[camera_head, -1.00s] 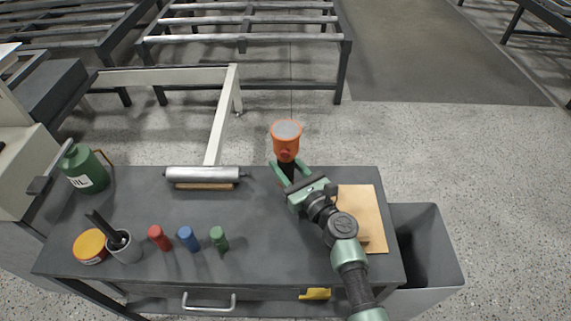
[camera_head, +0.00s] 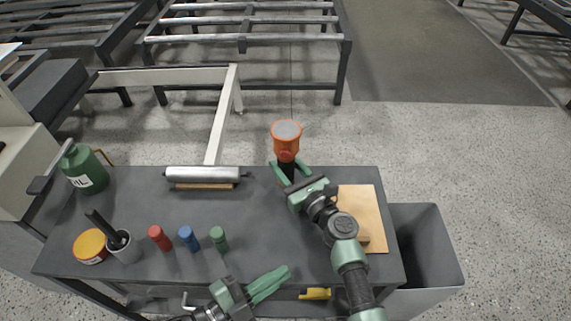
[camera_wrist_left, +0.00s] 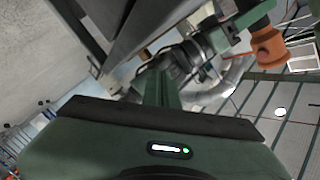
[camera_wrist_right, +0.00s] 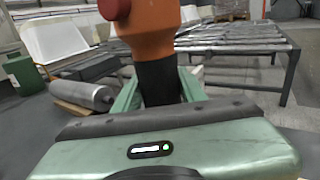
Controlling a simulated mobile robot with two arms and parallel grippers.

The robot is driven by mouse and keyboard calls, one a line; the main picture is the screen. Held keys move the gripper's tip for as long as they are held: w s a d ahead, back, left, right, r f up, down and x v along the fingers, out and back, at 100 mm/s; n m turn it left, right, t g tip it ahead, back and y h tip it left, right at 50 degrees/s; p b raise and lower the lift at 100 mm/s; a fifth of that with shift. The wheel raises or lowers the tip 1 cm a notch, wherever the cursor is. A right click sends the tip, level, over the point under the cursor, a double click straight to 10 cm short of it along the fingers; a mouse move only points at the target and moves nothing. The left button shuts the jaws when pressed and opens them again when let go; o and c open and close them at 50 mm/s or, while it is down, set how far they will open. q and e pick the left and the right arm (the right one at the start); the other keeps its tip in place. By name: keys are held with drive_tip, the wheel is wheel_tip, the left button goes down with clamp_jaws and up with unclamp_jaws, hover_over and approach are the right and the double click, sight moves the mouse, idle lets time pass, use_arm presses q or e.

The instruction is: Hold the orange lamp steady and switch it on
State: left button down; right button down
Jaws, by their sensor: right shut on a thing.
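The orange lamp (camera_head: 286,137) has a wide round head, a black handle and a red button. It stands upright above the table's far edge. My right gripper (camera_head: 290,172) is shut on its black handle. In the right wrist view the handle (camera_wrist_right: 158,82) sits between the fingers, and the red button (camera_wrist_right: 114,8) shows at the top edge. My left gripper (camera_head: 284,277) is low at the table's front edge, empty, its fingers together. The left wrist view shows the lamp (camera_wrist_left: 268,46) at upper right, away from the left fingers (camera_wrist_left: 166,90).
The dark table (camera_head: 290,240) holds a metal roller (camera_head: 203,173), a green oil can (camera_head: 84,170), a yellow-lidded tin (camera_head: 90,245), a grey cup (camera_head: 124,250), and red, blue and green cylinders (camera_head: 219,238). A board (camera_head: 372,215) lies at right. A grey bin (camera_head: 430,245) stands beside the table.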

sight(285, 153)
use_arm(q)
drive_tip(key=w+r+n+y, duration=0.3)
drive_tip(key=w+r+n, duration=0.9)
drive_tip(key=n, duration=0.4)
drive_tip(key=w, duration=0.8)
drive_tip(key=shift+d+f, duration=0.3)
drive_tip(key=shift+w, duration=0.2)
idle(0.7)
drive_tip(key=shift+w, duration=0.45)
idle(0.4)
drive_tip(key=shift+s, duration=0.6)
